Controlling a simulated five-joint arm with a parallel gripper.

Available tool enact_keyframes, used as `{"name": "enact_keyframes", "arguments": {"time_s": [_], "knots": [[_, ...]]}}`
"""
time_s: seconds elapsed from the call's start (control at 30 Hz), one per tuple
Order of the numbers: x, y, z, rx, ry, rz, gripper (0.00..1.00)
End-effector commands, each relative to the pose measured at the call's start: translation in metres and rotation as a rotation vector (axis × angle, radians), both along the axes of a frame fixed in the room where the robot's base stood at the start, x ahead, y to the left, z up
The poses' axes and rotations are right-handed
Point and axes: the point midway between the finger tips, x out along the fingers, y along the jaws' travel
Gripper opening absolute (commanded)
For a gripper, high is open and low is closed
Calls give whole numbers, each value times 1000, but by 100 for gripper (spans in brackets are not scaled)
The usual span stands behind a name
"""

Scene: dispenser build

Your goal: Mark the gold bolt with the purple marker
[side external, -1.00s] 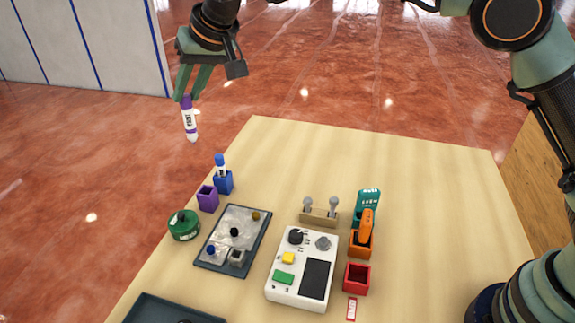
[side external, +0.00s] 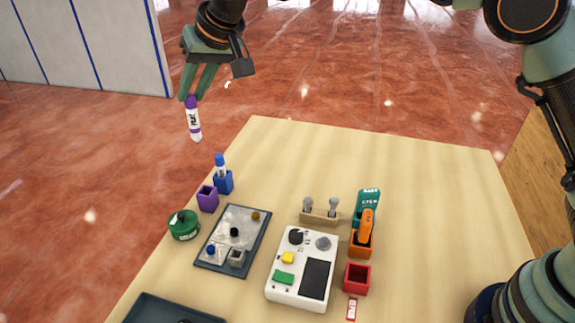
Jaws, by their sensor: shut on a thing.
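My gripper (side external: 191,98) is shut on the purple marker (side external: 194,121) by its purple upper end. The marker hangs nearly upright, white tip end down, high above and behind the left part of the table. The gold bolt (side external: 255,215) stands at the far right corner of a grey plate in a dark tray (side external: 262,236). The marker is well apart from the bolt, up and to its left in the picture. An empty purple holder (side external: 207,199) stands left of the tray.
A blue marker (side external: 220,165) stands in a blue holder, with a green round container (side external: 184,226) nearby. A white control box (side external: 301,270), a wooden block with two knobs (side external: 319,217), an orange holder (side external: 361,245) and a red holder (side external: 357,277) stand right of the tray. The table's far right is clear.

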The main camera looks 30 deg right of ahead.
Motion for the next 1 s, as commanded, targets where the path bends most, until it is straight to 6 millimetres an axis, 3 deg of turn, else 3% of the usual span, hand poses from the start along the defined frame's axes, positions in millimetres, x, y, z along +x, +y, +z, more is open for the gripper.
{"name": "enact_keyframes", "arguments": {"time_s": [0.6, 0.8, 1.0], "knots": [[-74, -60, -93, -19, -2, 1, 0], [-90, -71, -107, -22, -3, 2, 0], [-93, -73, -113, -23, -2, 2, 0]]}}
